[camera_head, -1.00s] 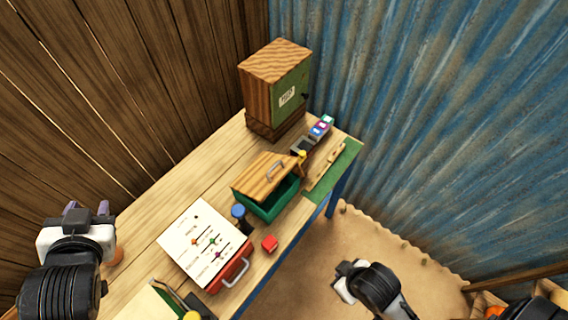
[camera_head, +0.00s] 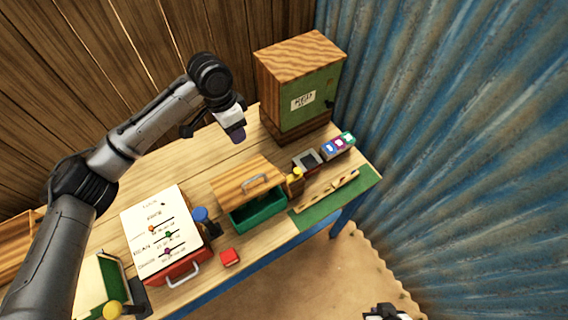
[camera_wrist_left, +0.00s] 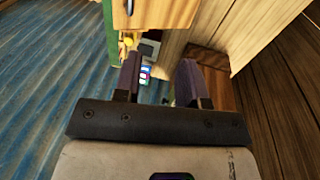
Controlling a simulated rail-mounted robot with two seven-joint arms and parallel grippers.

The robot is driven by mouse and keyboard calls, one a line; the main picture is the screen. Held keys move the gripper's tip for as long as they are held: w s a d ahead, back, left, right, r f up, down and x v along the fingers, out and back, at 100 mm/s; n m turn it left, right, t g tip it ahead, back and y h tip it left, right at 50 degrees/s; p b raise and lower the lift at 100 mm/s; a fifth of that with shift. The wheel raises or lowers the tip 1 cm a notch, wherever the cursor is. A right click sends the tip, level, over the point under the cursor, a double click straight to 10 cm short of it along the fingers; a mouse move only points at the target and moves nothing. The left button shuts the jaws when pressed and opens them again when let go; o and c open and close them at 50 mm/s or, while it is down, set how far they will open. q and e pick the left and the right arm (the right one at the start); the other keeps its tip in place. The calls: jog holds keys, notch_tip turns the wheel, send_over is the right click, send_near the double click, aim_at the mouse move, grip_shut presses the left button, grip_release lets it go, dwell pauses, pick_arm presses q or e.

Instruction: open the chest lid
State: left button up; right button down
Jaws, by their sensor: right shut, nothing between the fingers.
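The chest (camera_head: 258,218) is a green box with a wooden lid (camera_head: 240,178), standing mid-table in the head view. The lid has a grey handle (camera_head: 256,182); dark green shows below its front edge, and I cannot tell how far it is raised. The lid also shows at the top of the left wrist view (camera_wrist_left: 170,12). My left gripper (camera_head: 236,134) is open and empty, above the table behind the chest, apart from it. Its spread fingers show in the wrist view (camera_wrist_left: 160,82). My right gripper (camera_head: 384,312) is shut at the bottom edge, partly cut off, away from the table.
A wooden cabinet (camera_head: 290,62) with a green door stands at the back. Table behind the chest is clear.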

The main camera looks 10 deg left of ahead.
aim_at(251, 179)
pick_arm(q)
jog(key=s+d+f, duration=0.1)
jog(key=f, duration=0.3)
jog(key=s+d+f+g, duration=0.1)
jog(key=s+f, duration=0.1)
jog(key=f, duration=0.2)
jog(key=s+d+f+g+p, duration=0.1)
jog(key=s+f, duration=0.1)
jog(key=f, duration=0.3)
jog(key=shift+s+d+h, duration=0.15)
jog(key=shift+d+h, duration=0.2)
jog(key=shift+h, duration=0.05)
jog(key=shift+c, duration=0.2)
grip_shut()
jog(key=shift+r, duration=0.1)
